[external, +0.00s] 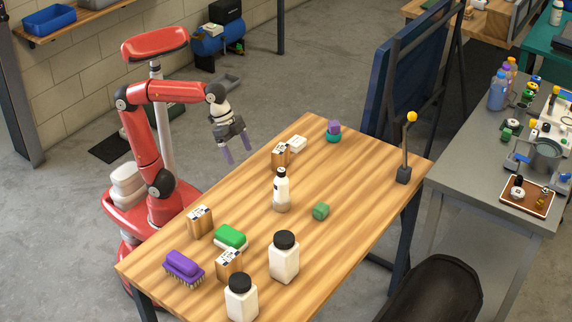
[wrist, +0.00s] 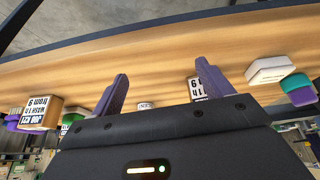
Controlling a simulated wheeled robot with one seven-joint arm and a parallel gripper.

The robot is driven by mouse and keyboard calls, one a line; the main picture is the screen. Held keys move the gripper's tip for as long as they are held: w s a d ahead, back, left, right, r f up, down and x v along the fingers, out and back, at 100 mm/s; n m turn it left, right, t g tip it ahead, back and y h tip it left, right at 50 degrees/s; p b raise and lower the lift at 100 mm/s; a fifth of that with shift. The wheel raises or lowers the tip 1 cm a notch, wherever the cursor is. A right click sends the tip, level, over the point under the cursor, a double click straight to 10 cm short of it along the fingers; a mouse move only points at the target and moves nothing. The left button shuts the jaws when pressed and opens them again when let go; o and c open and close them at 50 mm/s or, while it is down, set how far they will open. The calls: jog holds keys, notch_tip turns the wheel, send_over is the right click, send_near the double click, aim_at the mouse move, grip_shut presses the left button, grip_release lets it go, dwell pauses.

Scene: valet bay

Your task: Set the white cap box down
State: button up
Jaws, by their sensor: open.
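A small white box (external: 298,143), which I take for the white cap box, rests on the wooden table (external: 345,190) near its far left edge, close behind a brown labelled box (external: 281,155). It also shows as a white box (wrist: 268,70) at the right of the wrist view. My gripper (external: 238,154) is open and empty, with its purple fingers pointing down. It is left of the white box, raised and apart from it. In the wrist view, nothing is held between the fingers (wrist: 161,76), and the right finger partly hides a labelled box (wrist: 199,90).
A purple and teal item (external: 333,132) stands right of the white box. A white bottle (external: 281,190), green block (external: 321,211), black-lidded jars (external: 284,258), green sponge (external: 230,237) and purple brush (external: 184,267) occupy the table. A yellow-knobbed lever (external: 405,150) stands at right; clear wood lies before it.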

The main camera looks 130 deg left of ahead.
jog(key=s+d+f, duration=0.5)
jog(key=f, duration=0.2)
jog(key=s+d+f, duration=0.5)
jog(key=f, duration=0.2)
jog(key=shift+s+f+m+t, duration=0.25)
jog(key=shift+f+m+t, duration=0.05)
jog(key=shift+r+p, duration=0.6)
jog(key=shift+r, duration=0.05)
